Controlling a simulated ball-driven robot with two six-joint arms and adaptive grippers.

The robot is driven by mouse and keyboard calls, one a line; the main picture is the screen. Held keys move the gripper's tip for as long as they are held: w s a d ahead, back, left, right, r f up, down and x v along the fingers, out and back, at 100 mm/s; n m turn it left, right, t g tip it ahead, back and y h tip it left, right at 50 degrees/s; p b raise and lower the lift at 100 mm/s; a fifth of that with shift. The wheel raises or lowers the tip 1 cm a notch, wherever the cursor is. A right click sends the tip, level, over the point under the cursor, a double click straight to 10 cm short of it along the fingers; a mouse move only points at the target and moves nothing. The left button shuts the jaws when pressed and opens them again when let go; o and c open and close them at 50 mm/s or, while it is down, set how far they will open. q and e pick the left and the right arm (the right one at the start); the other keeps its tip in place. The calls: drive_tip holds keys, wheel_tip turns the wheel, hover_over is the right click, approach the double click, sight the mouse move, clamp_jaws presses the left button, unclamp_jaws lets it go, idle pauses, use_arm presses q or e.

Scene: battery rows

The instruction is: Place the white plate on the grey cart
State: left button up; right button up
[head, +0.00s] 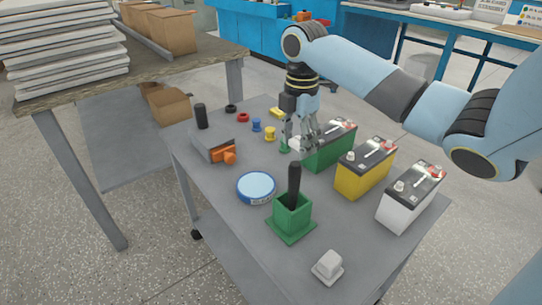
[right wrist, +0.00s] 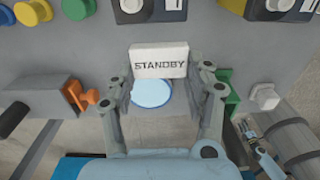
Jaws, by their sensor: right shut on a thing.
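The white plate (right wrist: 160,60) is marked STANDBY and sits between the fingers of my right gripper (right wrist: 164,86) in the right wrist view. The gripper is shut on it. In the head view my right gripper (head: 302,142) points down over the far part of the grey cart (head: 215,180), beside the green battery. Only a small bit of the plate (head: 294,143) shows there, mostly hidden by the fingers. I cannot tell its height above the cart. My left gripper (right wrist: 252,132) seems to show at the lower right of the wrist view, too small to read its jaws.
Green (head: 330,148), yellow (head: 366,170) and white (head: 410,198) batteries line the cart's right side. A blue-lidded tin (head: 256,187), a green holder (head: 292,216) with a black handle and a white block (head: 327,266) stand nearer. An orange-knobbed grey fixture (head: 212,145) is left.

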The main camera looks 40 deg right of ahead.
drive_tip(key=w+f, duration=0.1)
drive_tip(key=w+f+b, duration=0.1)
drive_tip(key=shift+w+a+f, duration=0.1)
drive_tip(key=shift+w+a, duration=0.2)
drive_tip(key=shift+w, duration=0.1)
drive_tip(key=b, duration=0.2)
hover_over(271, 166)
drive_tip(key=f, duration=0.2)
drive_tip(key=shift+s+f, duration=0.2)
drive_tip(key=shift+f, duration=0.1)
drive_tip(key=shift+w, duration=0.25)
wheel_tip(271, 166, down, 4)
drive_tip(key=shift+f+b, duration=0.1)
drive_tip(key=shift+b, duration=0.85)
use_arm(q)
drive_tip(key=w+f, duration=0.1)
drive_tip(key=a+f, duration=0.1)
drive_tip(key=w+f, duration=0.1)
drive_tip(key=f, duration=0.1)
drive_tip(key=shift+w+a+f, duration=0.1)
drive_tip(key=shift+w+a, duration=0.1)
drive_tip(key=shift+w, duration=0.15)
use_arm(e)
drive_tip(key=o, duration=0.9)
use_arm(q)
drive_tip(key=shift+s, duration=0.15)
use_arm(e)
drive_tip(key=shift+o, duration=0.2)
